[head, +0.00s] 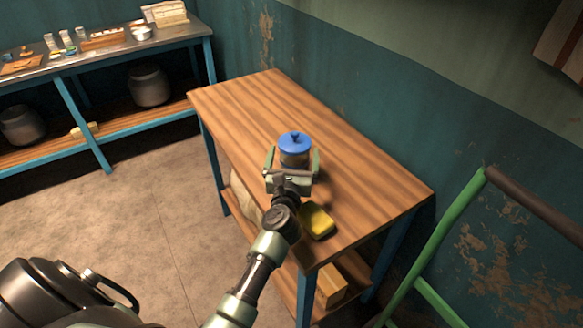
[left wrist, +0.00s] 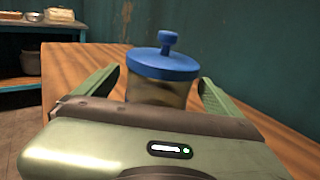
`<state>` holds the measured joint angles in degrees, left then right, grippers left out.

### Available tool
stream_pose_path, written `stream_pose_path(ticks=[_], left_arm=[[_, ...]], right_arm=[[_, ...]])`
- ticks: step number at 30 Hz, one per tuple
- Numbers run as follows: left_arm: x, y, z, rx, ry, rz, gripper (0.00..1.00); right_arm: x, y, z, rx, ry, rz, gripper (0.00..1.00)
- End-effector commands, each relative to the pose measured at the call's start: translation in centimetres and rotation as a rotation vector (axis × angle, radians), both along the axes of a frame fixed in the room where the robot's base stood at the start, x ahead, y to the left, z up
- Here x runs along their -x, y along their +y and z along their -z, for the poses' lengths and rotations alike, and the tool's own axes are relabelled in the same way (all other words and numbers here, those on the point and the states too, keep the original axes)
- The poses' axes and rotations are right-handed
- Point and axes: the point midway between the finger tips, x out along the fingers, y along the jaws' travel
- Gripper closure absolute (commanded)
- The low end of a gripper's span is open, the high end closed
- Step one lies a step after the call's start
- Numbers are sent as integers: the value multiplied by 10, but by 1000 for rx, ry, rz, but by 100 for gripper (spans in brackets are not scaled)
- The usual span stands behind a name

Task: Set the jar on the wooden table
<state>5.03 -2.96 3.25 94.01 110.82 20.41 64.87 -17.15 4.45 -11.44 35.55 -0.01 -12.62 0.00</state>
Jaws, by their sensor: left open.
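The jar (head: 295,149) has a blue lid with a knob and a glass body. It stands upright on the wooden table (head: 350,168). My left gripper (head: 291,162) is open, with its green fingers on either side of the jar. In the left wrist view the jar (left wrist: 160,75) is between the two spread fingers (left wrist: 160,88), with a gap visible on each side. The gripper body hides the lower part of the jar, so its base cannot be seen. My right gripper is not in view.
A yellow block-like thing (head: 317,220) lies near the table's front edge, beside my left arm. The table's far left and right parts are clear. A green rail (head: 440,225) stands to the right. A metal-topped bench (head: 95,45) with small items stands at the back left.

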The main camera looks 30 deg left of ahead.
Motion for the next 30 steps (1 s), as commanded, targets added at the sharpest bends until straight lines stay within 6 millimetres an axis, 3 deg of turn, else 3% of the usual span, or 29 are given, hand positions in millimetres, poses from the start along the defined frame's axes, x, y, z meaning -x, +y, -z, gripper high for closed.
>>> stream_pose_path(ticks=[15, 21, 30], left_arm=[[93, -38, 4, 2, 3, 0, 4], [106, -43, 2, 1, 2, 0, 4], [107, -43, 1, 1, 2, 0, 4]], right_arm=[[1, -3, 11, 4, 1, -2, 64], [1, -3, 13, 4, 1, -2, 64], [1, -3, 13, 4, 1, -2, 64]])
